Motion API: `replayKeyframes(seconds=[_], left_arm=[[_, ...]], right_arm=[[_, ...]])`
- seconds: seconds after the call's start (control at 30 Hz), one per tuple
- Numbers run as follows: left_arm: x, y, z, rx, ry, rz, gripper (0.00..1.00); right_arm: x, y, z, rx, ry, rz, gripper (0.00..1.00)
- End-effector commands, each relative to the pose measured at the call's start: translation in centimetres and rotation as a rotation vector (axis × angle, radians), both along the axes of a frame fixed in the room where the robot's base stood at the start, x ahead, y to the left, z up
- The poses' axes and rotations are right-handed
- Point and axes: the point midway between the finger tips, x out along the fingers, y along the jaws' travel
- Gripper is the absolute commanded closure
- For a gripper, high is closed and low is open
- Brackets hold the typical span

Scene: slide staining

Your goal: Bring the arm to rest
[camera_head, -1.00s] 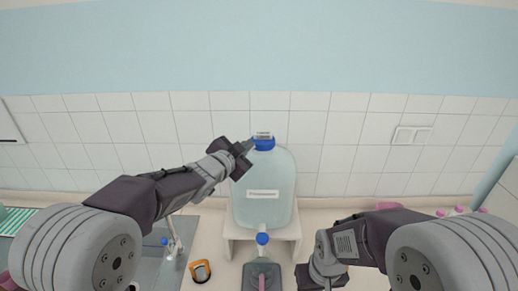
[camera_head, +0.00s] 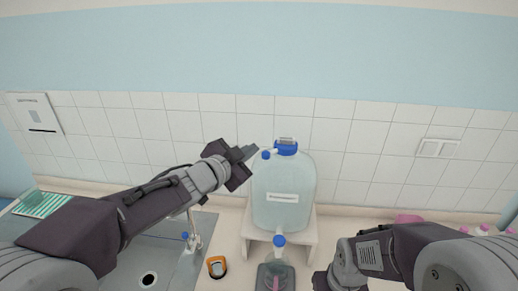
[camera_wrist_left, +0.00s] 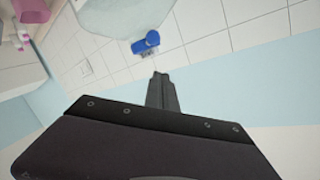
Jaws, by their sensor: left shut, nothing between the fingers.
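My left gripper (camera_head: 250,152) is shut and empty. It is raised beside the upper left of a large clear water jug (camera_head: 284,180) with a blue cap (camera_head: 286,147). A small blue piece (camera_head: 267,154) beside the cap shows close to its fingertips; whether they touch, I cannot tell. In the left wrist view the closed fingers (camera_wrist_left: 160,90) point toward the blue cap (camera_wrist_left: 146,43), with a gap in the picture. My right arm (camera_head: 370,250) is low at the right; its gripper (camera_head: 322,282) is partly cut off, so its jaws cannot be read.
The jug stands on a white stand (camera_head: 310,240). A sink with a tap (camera_head: 192,235) is at left, and a green-striped mat (camera_head: 42,204) beyond.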

Motion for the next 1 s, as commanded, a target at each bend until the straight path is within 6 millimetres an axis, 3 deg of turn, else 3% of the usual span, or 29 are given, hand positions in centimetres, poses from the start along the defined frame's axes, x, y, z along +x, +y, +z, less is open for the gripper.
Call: replayKeyframes(seconds=[0.07,0.17,0.27,0.3,0.43,0.57,0.63,0.7,0.8,0.9,1.0], left_arm=[[-0.1,0.1,-0.1,0.001,0.000,0.000,1.00],[0.3,0.9,-2.7,0.001,0.003,0.019,1.00],[0.4,3.6,-9.9,-0.021,0.080,0.095,1.00],[0.3,5.3,-12.9,-0.042,0.145,0.160,1.00],[-2.0,10.8,-23.1,-0.089,0.399,0.398,1.00],[-7.6,15.1,-32.7,-0.122,0.696,0.629,1.00],[-11.6,16.3,-36.6,-0.133,0.863,0.734,1.00],[-15.8,16.7,-39.2,-0.144,1.024,0.820,1.00],[-20.7,16.4,-41.1,-0.151,1.208,0.896,1.00],[-23.5,15.9,-41.8,-0.150,1.319,0.928,1.00],[-24.4,15.8,-41.9,-0.133,1.356,0.930,1.00]], right_arm=[[0.0,0.0,-0.1,0.000,0.000,0.000,1.00],[0.0,0.0,-2.5,0.000,0.000,0.000,1.00],[-0.1,0.0,-6.8,0.000,0.000,0.000,1.00],[-0.1,0.0,-7.8,0.000,0.001,0.000,1.00],[-0.1,0.0,-10.4,0.000,0.001,0.000,1.00],[-0.1,0.0,-12.2,0.000,0.000,0.000,1.00],[-0.1,0.0,-12.6,0.000,0.000,0.000,1.00],[-0.1,0.0,-12.6,0.000,0.000,0.000,1.00],[-0.1,0.0,-12.3,0.000,0.000,0.000,1.00],[-0.1,0.0,-12.3,0.000,0.000,0.000,1.00],[-0.1,0.0,-12.3,0.000,0.000,0.000,1.00]])
